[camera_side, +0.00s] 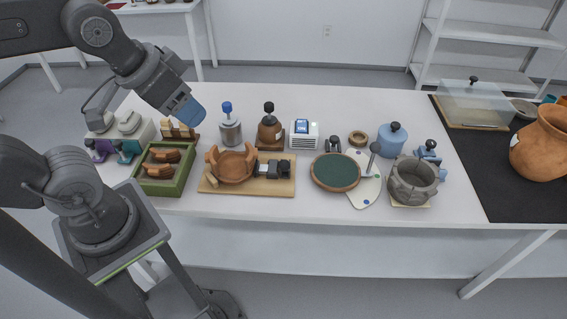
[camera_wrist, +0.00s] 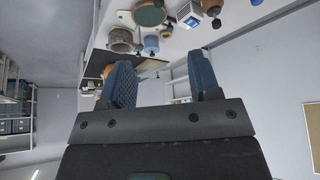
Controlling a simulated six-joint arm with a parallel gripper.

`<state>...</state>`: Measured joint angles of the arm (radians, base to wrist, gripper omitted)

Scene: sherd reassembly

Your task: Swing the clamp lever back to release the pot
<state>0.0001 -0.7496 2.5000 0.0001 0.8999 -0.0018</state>
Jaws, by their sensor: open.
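A partly assembled terracotta pot (camera_side: 231,166) with uneven raised pieces on its rim sits on a wooden board (camera_side: 240,188) near the table's front. A black and grey clamp (camera_side: 272,169) lies on the board at the pot's right side, close against it. The lever's exact position is too small to tell. My gripper (camera_side: 192,116) is up and to the left of the pot, above the table, apart from pot and clamp. In the wrist view its two blue fingers (camera_wrist: 160,75) stand apart with nothing between them. Pot and clamp do not show in the wrist view.
A green tray of sherds (camera_side: 166,186) stands left of the board. Behind are a blue-capped bottle (camera_side: 230,130), a brown jar (camera_side: 269,134) and a white device (camera_side: 304,140). A green turntable disc (camera_side: 336,171) and grey pot (camera_side: 414,181) stand to the right.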

